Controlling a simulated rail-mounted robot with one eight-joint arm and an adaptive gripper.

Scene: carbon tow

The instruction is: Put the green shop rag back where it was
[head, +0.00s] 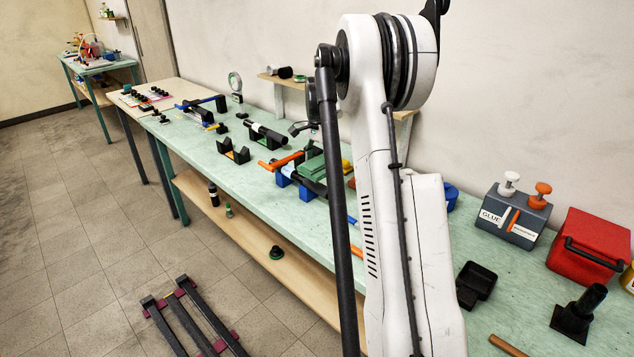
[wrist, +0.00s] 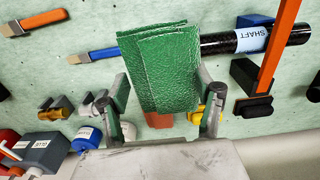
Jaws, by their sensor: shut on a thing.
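The green shop rag (wrist: 160,62), folded in layers, is between the two fingers of my gripper (wrist: 163,92) in the wrist view. My gripper is shut on it. The rag overlaps a black tube labelled SHAFT (wrist: 212,44) in this view; I cannot tell whether they touch. In the head view the green rag (head: 312,168) shows over the mint-green bench (head: 215,150), left of my arm, and my arm hides part of that area.
The shaft rests near blue stands (head: 284,178) and an orange-handled tool (head: 283,161). Blue-handled (wrist: 91,54) and orange-handled (wrist: 40,20) brushes lie nearby. A grey glue box (head: 512,216), red case (head: 590,245) and black tray (head: 476,283) stand to the right.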

